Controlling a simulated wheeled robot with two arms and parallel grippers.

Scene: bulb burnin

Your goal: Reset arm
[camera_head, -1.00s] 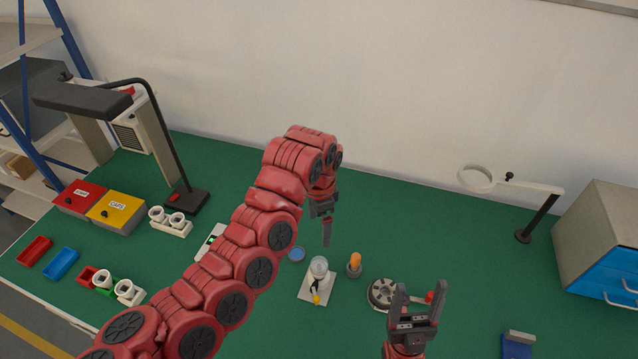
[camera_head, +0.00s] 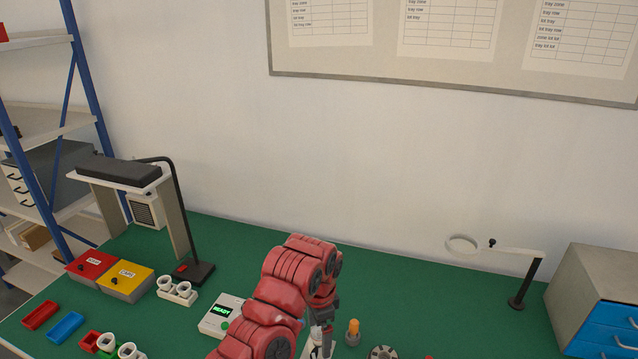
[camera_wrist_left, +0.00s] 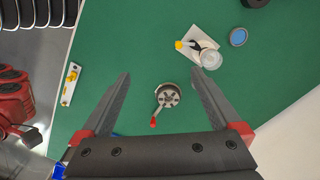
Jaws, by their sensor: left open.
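My left arm (camera_head: 272,314) comes up from the bottom of the head view. Its left gripper (camera_head: 320,334) hangs over the bench, partly hidden by the wrist and cut by the bottom edge. In the left wrist view the jaws (camera_wrist_left: 160,75) are wide apart, with nothing between them. A round metal fixture with a red-tipped lever (camera_wrist_left: 168,95) lies on the bench below them. A white plate (camera_wrist_left: 191,34) with a clear glass piece and a yellow-tipped part is beyond the right finger. My right gripper is not seen in the head view.
An orange bulb in a dark holder (camera_head: 353,333) stands right of the left gripper. A tester reading READY (camera_head: 220,314) is left of it. A black lamp (camera_head: 177,220), a ring stand (camera_head: 519,290) and a grey cabinet with blue drawers (camera_head: 600,300) stand on the green bench.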

